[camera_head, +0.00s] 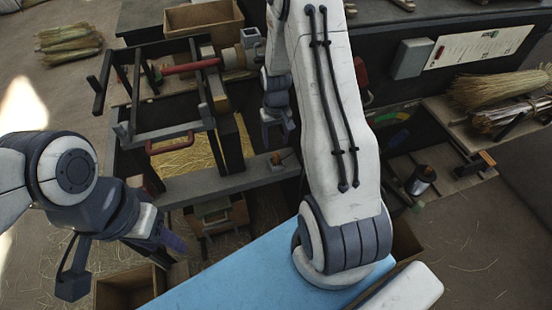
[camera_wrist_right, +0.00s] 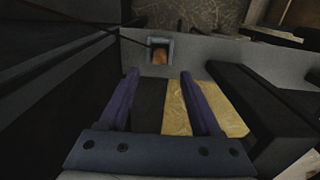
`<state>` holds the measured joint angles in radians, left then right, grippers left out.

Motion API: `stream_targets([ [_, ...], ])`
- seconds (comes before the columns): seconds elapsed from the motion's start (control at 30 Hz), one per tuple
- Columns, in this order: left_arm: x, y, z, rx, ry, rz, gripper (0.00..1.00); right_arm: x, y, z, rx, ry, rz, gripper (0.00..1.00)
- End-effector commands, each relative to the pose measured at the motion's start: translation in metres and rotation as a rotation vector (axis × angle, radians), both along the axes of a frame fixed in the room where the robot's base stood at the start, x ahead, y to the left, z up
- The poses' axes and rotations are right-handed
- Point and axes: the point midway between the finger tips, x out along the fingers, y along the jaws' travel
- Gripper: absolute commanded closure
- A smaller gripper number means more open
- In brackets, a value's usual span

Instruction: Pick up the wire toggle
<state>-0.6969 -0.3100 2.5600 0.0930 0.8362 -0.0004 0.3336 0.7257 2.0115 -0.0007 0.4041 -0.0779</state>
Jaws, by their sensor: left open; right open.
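A small orange-brown piece, which looks like the wire toggle, sits in a square grey socket in the right wrist view (camera_wrist_right: 159,56). A thin dark wire runs to it from the upper left. It also shows in the head view (camera_head: 275,158) on the grey beam. My right gripper (camera_wrist_right: 160,80) is open and empty. In the wrist view the toggle appears between and beyond its fingertips, apart from them. In the head view my right gripper (camera_head: 278,135) hangs above the bench, partly behind my arm. My left gripper (camera_head: 177,246) is open and empty at the lower left.
The dark wooden frame (camera_head: 205,85) with a red roller stands left of my right gripper. Broom straw (camera_head: 497,90) lies on the right bench.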

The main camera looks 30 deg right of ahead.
Motion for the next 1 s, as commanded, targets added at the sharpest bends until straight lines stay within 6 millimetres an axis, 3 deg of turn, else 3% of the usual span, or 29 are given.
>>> stream_targets([
  [0.1,0.0,0.0,0.001,0.0,0.0,0.0,0.5,0.0,0.001,-0.018,0.001,0.003,0.001,0.35],
  [0.37,0.0,0.0,0.005,0.0,0.0,0.0,0.5,-0.001,0.001,-0.038,0.001,0.003,0.002,0.35],
  [0.6,0.0,0.0,0.011,0.0,0.0,0.0,0.5,-0.001,0.0,-0.072,0.001,0.003,0.002,0.35],
  [0.93,0.0,0.0,0.011,0.0,0.0,0.0,0.5,-0.001,-0.001,-0.08,0.0,0.0,0.001,0.35],
  [0.97,0.0,0.0,0.011,0.0,0.0,0.0,0.5,-0.001,0.0,-0.08,0.0,0.0,0.001,0.43],
  [1.0,0.0,0.0,0.011,0.0,0.0,0.0,0.5,-0.001,0.0,-0.08,0.0,0.0,0.001,0.58],
])
